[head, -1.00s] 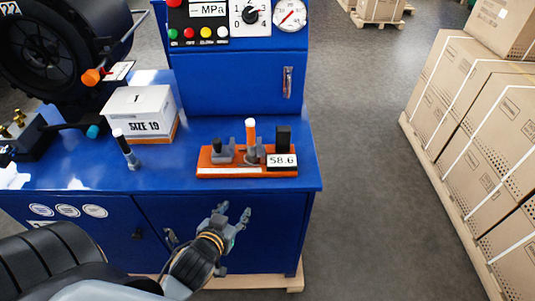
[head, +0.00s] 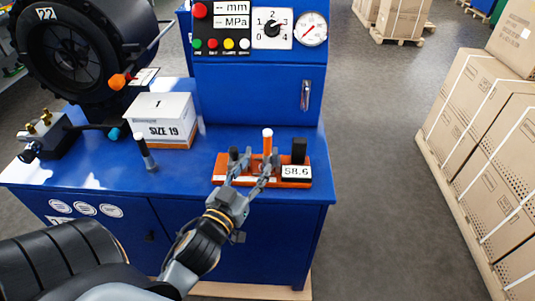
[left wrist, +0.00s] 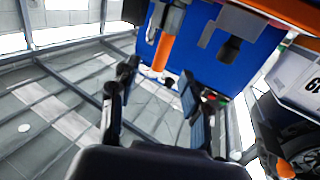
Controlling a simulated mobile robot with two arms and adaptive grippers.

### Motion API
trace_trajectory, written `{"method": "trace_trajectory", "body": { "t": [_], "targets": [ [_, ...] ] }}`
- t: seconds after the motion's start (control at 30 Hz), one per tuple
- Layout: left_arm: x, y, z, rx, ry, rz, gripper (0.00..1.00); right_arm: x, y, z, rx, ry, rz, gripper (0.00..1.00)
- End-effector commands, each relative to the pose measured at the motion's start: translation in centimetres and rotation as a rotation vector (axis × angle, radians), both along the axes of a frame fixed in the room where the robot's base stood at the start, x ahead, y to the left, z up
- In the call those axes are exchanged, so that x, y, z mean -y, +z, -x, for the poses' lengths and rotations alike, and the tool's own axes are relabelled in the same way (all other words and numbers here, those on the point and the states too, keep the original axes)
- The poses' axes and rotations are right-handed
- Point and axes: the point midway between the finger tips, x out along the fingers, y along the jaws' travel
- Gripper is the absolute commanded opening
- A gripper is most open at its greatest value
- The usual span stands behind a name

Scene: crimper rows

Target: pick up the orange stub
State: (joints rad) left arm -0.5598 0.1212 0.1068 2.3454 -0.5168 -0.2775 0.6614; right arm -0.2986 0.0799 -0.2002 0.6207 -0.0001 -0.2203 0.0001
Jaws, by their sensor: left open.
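The orange stub (head: 267,141) has a white top and stands upright in the orange rack (head: 222,170) on the blue bench. My left gripper (head: 254,166) is open and empty, in front of the rack, its fingers pointing toward the stub and covering part of the rack. In the left wrist view the stub (left wrist: 163,52) shows upside down, ahead of and between the open fingertips (left wrist: 160,82). I see no contact between finger and stub. My right gripper is not in view.
A dark stub (head: 299,150) and a "58.6" display (head: 296,171) sit at the rack's right end. A dark stub with a white top (head: 145,151) stands on the bench to the left, near the "SIZE 19" box (head: 162,107). The blue panel (head: 255,90) rises behind.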

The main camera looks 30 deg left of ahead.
Motion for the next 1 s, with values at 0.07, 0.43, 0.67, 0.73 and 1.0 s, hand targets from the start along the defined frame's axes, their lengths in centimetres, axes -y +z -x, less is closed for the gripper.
{"method": "trace_trajectory", "body": {
  "t": [0.07, 0.43, 0.67, 0.73, 1.0],
  "targets": [
    [-0.3, 0.4, -1.6, 0.003, 0.0, -0.002, 0.47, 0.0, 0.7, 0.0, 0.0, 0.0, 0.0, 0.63],
    [-1.0, 0.3, -5.1, -0.001, 0.001, -0.003, 0.47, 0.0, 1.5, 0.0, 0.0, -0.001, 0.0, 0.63],
    [-2.0, 0.5, -8.4, -0.001, 0.001, -0.003, 0.47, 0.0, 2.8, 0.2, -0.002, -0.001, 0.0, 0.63],
    [-2.0, 0.4, -9.1, -0.001, 0.001, -0.001, 0.47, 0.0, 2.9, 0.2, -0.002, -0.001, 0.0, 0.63],
    [-2.1, 0.2, -9.5, -0.003, 0.001, 0.0, 0.47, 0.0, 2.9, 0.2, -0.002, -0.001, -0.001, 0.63]
  ]
}}
